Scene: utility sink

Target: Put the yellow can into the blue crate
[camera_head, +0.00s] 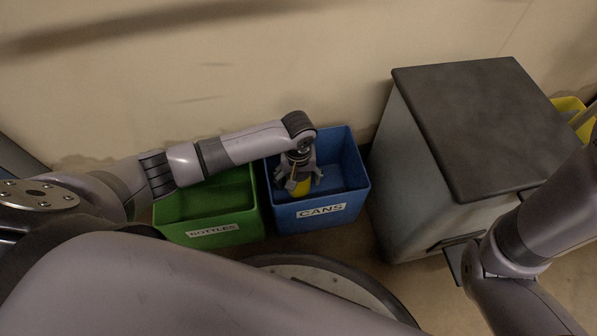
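The blue crate (344,212) labelled CANS stands on the floor near the wall. My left arm reaches across from the left, and my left gripper (301,188) points down inside the crate's left part. The yellow can (302,188) shows below and between the gripper's fingers, within the crate's opening. The gripper and arm hide much of the can. I cannot tell whether the fingers press on it or whether it touches the crate floor. My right arm comes in at the right edge, and its gripper is not in view.
A green crate (212,236) labelled BOTTLES stands directly left of the blue crate. A grey cabinet (410,170) with a dark top (485,120) stands to the right. A yellow object (568,106) shows behind it at the far right. The wall is close behind the crates.

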